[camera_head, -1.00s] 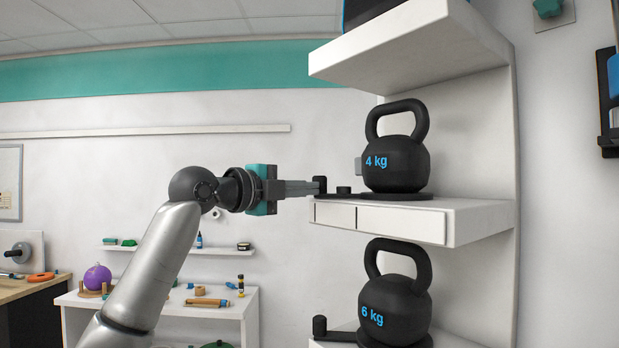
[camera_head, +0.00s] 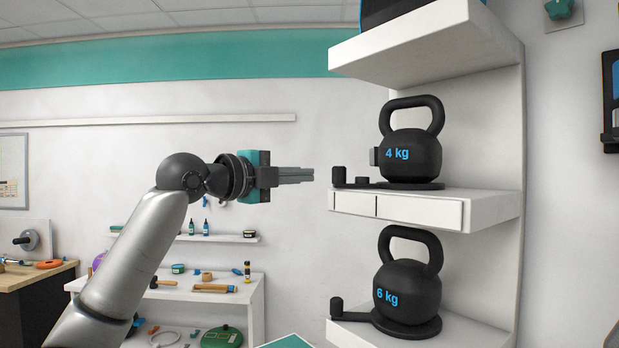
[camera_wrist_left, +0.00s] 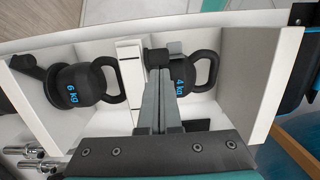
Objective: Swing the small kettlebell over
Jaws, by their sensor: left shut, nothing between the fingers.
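The small kettlebell, black with a blue "4 kg" mark (camera_head: 412,160), stands upright on a black base on the middle shelf (camera_head: 480,212). The base has an arm reaching left to an upright black peg (camera_head: 338,176) near the shelf's left end. My left gripper (camera_head: 312,175) is shut and empty, level with the peg and a small gap to its left. In the left wrist view the fingers (camera_wrist_left: 157,85) point toward the peg (camera_wrist_left: 158,57), with the 4 kg kettlebell (camera_wrist_left: 203,72) just to the right, partly hidden. My right gripper is not in view.
A larger 6 kg kettlebell (camera_head: 407,293) stands on the shelf below, with its own peg (camera_head: 336,307). An upper shelf (camera_head: 415,48) overhangs. A small grey block (camera_head: 374,156) is beside the 4 kg kettlebell. Left of the rack is open space, with a white table (camera_head: 225,295) behind.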

